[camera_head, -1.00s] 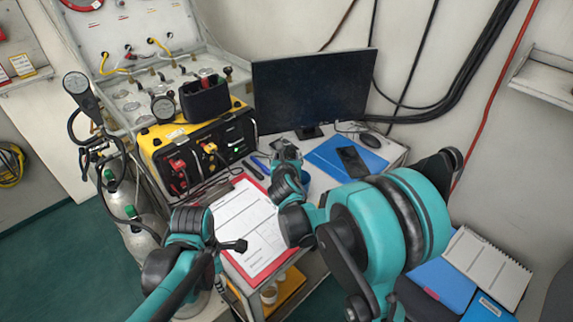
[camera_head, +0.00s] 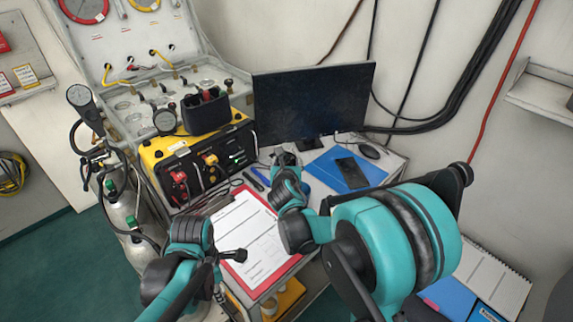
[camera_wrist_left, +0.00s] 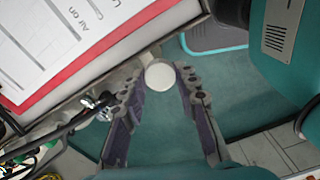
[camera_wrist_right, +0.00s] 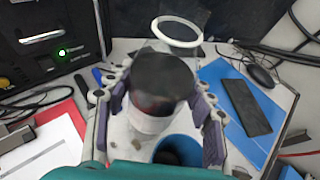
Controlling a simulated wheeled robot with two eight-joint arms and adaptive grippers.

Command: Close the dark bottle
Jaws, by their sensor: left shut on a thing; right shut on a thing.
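My right gripper (camera_wrist_right: 160,85) is shut on the dark bottle (camera_wrist_right: 163,82), which has a dark upper part and a pale band lower down. In the head view this gripper (camera_head: 284,160) is over the table behind the clipboard, and the bottle is hard to make out there. My left gripper (camera_wrist_left: 160,82) is shut on a round white piece that looks like a cap (camera_wrist_left: 160,76). It is in front of the table's edge, over the floor, apart from the bottle.
A blue cup (camera_wrist_right: 182,148) stands just below the bottle. A white ring (camera_wrist_right: 180,31) shows beyond it; I cannot tell what it belongs to. A red clipboard (camera_head: 298,259), monitor (camera_head: 310,105), phone (camera_head: 352,173) and yellow-black panel box (camera_head: 160,150) surround the work area.

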